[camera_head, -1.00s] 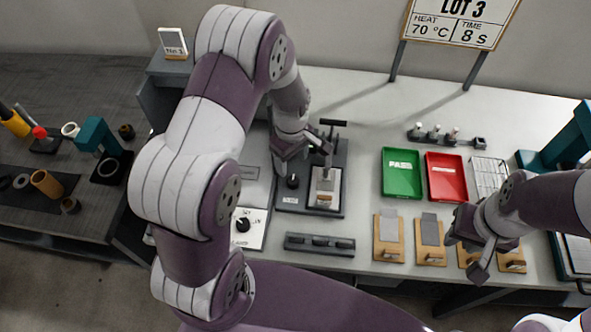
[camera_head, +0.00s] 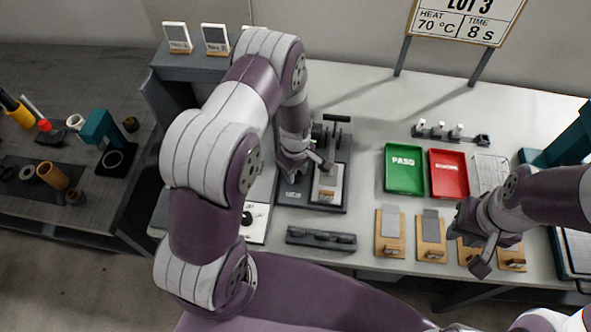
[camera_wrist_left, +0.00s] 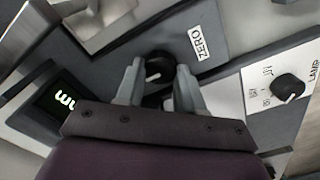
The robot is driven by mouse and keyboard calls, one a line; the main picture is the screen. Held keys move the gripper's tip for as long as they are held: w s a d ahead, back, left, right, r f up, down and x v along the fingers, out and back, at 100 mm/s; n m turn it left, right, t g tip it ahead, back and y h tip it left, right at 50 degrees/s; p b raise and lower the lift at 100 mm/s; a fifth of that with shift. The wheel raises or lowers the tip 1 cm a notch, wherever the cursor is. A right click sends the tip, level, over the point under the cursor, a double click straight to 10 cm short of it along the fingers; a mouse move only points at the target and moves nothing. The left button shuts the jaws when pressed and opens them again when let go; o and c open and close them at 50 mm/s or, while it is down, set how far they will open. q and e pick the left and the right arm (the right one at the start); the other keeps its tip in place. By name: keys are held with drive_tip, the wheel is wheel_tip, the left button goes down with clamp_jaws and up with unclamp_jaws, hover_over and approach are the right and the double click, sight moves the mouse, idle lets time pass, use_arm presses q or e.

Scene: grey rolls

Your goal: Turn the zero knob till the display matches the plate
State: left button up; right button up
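The black zero knob (camera_wrist_left: 160,68) shows in the left wrist view beside a white label reading ZERO (camera_wrist_left: 192,40). My left gripper (camera_wrist_left: 160,82) is open, its two fingers on either side of the knob; I cannot tell whether they touch it. In the head view my left gripper (camera_head: 306,168) is over the dark device base (camera_head: 292,194), and hides the knob. The display (camera_wrist_left: 65,98) glows pale green at the left of the wrist view, partly covered by my gripper, so its reading is unclear. My right gripper (camera_head: 468,245) is open and empty above wooden boards.
A lamp panel with a knob (camera_wrist_left: 288,88) is beside the device. A dark rack (camera_head: 321,238) lies in front. Green (camera_head: 404,168) and red (camera_head: 448,175) trays lie to the right. A lot sign (camera_head: 465,20) stands behind.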

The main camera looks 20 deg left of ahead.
use_arm(q)
drive_tip(key=shift+c, duration=0.7)
drive_tip(key=shift+m, duration=0.4)
drive_tip(key=m, duration=0.2)
drive_tip(key=shift+m, duration=0.4)
drive_tip(key=m, duration=0.5)
drive_tip(key=shift+b, duration=0.35)
drive_tip(key=m, duration=0.4)
drive_tip(key=shift+d+m, duration=0.1)
drive_tip(key=shift+m, duration=0.3)
drive_tip(key=m, duration=0.4)
drive_tip(key=shift+m, duration=0.3)
